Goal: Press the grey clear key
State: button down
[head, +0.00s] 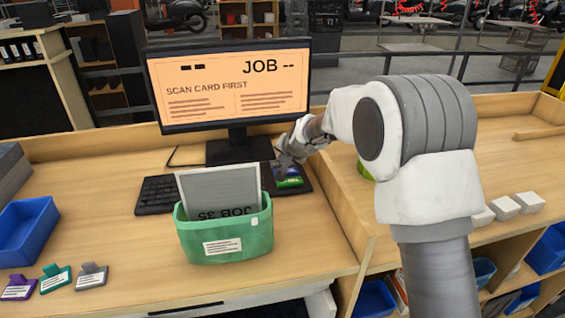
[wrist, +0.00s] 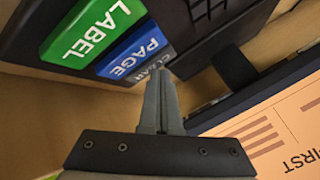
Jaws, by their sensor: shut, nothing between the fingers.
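The dark key pad (head: 306,181) lies on the desk right of the keyboard. In the wrist view its green LABEL key (wrist: 92,32), blue PAGE key (wrist: 136,52) and grey clear key (wrist: 150,70) sit in a row. The clear key is partly hidden behind my fingertips. My gripper (wrist: 159,75) is shut and empty, its tips at the clear key's edge; I cannot tell whether they touch it. In the head view my gripper (head: 283,160) is over the pad's far end, beyond the green key (head: 289,183) and blue key. The monitor (head: 230,85) reads "JOB --" and "SCAN CARD FIRST".
A green bin (head: 228,240) holding a "JOB 35" card (head: 222,192) stands in front of the keyboard (head: 156,195). The monitor stand (head: 239,150) is close behind the pad. Several clips lie front left near a blue tray (head: 25,232).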

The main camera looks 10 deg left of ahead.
jog(key=shift+r+p, duration=0.65)
jog(key=shift+r, duration=0.2)
jog(key=shift+r+p, duration=1.9)
jog(key=shift+r, duration=0.65)
